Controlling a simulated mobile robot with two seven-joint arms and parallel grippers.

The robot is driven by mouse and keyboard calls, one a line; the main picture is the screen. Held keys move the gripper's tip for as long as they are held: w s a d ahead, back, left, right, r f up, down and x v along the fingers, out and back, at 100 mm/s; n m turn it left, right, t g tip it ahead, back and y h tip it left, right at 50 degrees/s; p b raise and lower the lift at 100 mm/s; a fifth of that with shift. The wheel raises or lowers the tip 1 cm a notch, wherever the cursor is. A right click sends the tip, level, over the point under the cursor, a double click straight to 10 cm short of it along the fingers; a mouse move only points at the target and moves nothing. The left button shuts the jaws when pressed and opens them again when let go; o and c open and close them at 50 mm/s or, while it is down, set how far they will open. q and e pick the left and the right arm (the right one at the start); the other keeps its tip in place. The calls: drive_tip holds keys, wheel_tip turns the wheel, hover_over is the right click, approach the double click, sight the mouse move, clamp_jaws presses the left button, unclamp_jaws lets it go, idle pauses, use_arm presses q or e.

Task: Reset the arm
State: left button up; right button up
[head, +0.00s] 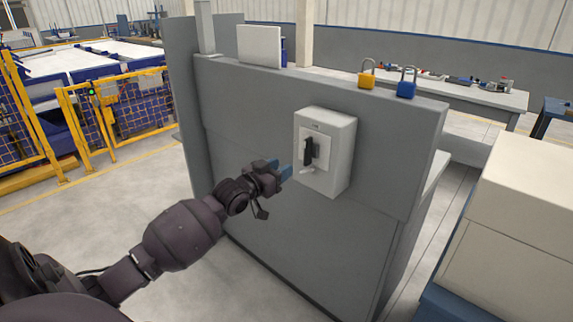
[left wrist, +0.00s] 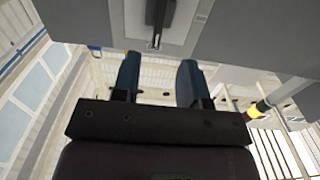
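My left gripper (head: 284,172) is just left of a pale switch box (head: 340,165) on a grey panel in the head view. In the left wrist view its two blue fingers (left wrist: 158,80) are spread apart with nothing between them. The box's black rotary handle (head: 309,152) stands roughly upright on a light plate. In the left wrist view the handle (left wrist: 158,14) is at the top edge, beyond the fingertips. I see no contact between fingers and handle. My right gripper is not in view.
A yellow padlock (head: 367,79) and a blue padlock (head: 407,88) stand on top of the grey panel (head: 245,105). A large beige box (head: 520,215) is at the right. Yellow fencing (head: 120,110) is at the back left. Open floor (head: 120,195) lies left of the panel.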

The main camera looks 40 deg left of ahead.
use_arm(q)
drive_tip(key=shift+s, duration=0.2)
idle(0.5)
drive_tip(key=s+d+f+g, duration=0.2)
drive_tip(key=s+d+f, duration=0.3)
drive_tip(key=s+f, duration=0.4)
drive_tip(key=s+d+f+g+y, duration=0.1)
drive_tip(key=s+d+f+g, duration=0.1)
drive_tip(key=s+d+f, duration=0.4)
drive_tip(key=s+d+f+g, duration=0.2)
drive_tip(key=s+d+f, duration=0.3)
drive_tip(key=s+f, duration=0.6)
drive_tip(key=s, duration=0.2)
drive_tip(key=shift+s+d+f+g, duration=0.3)
drive_tip(key=shift+d, duration=0.1)
drive_tip(key=shift+a, duration=0.1)
